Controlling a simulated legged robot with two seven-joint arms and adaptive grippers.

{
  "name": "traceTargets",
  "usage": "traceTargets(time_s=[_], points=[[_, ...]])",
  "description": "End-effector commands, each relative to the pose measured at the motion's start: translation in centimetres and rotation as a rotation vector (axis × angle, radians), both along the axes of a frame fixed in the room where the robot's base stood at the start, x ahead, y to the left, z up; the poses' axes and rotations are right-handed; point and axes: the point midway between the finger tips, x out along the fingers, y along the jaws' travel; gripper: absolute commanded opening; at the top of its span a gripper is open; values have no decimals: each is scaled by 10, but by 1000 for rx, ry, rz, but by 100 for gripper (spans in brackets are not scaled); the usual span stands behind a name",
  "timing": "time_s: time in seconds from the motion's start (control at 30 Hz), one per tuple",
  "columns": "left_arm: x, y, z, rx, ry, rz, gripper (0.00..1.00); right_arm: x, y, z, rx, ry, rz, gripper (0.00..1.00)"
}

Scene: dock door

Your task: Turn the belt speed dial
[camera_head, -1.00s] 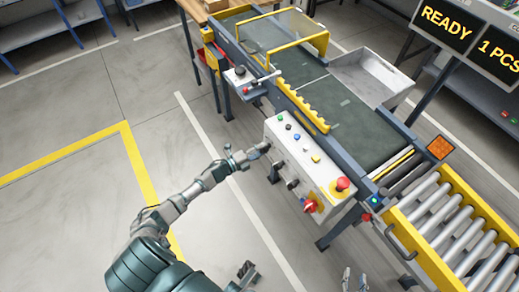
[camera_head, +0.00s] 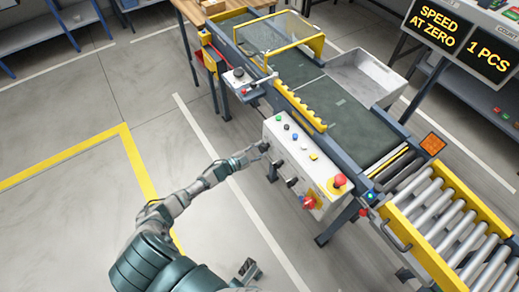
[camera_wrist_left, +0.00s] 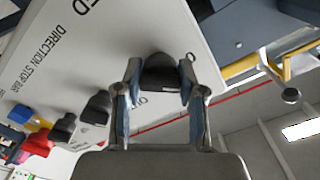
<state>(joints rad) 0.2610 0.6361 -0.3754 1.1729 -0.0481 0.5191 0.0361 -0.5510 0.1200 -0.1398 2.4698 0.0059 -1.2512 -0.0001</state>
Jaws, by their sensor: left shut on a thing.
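The belt speed dial (camera_wrist_left: 160,72) is a black knob on the pale control panel (camera_head: 325,172). In the left wrist view it sits between the two fingers of my left gripper (camera_wrist_left: 160,98), beside lettering ending in "ED" and a "0" mark. The fingers are shut on it from both sides. In the head view my left gripper (camera_head: 262,149) is at the panel's near left side, and hides the dial there. The display (camera_head: 437,22) reads "SPEED AT ZERO".
More black knobs (camera_wrist_left: 97,108) line the same panel side. A red emergency button (camera_head: 339,181) and a red switch (camera_head: 309,202) are at its right end. The conveyor belt (camera_head: 350,120) lies behind, rollers (camera_head: 450,222) to the right. The floor at left is clear.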

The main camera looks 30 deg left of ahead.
Motion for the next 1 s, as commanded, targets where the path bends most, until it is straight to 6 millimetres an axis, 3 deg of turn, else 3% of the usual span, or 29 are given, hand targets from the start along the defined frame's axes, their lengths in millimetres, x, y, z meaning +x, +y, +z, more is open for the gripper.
traceTargets(time_s=[0.33,0.83,0.87,0.93,1.0], points=[[-2,-4,-4,-113,54,-5,4,-9,-2,-2,-13,45,-3,40],[-2,-4,-3,-128,58,-5,4,-10,-2,-2,-13,49,-2,40],[-2,-4,-3,-128,58,-5,42,-10,-2,-2,-13,49,-2,40],[-1,-3,-3,-128,58,-4,59,-10,-2,-2,-13,49,-2,40],[-1,-3,-2,-128,57,-3,65,-10,-2,-2,-13,49,-2,40]])
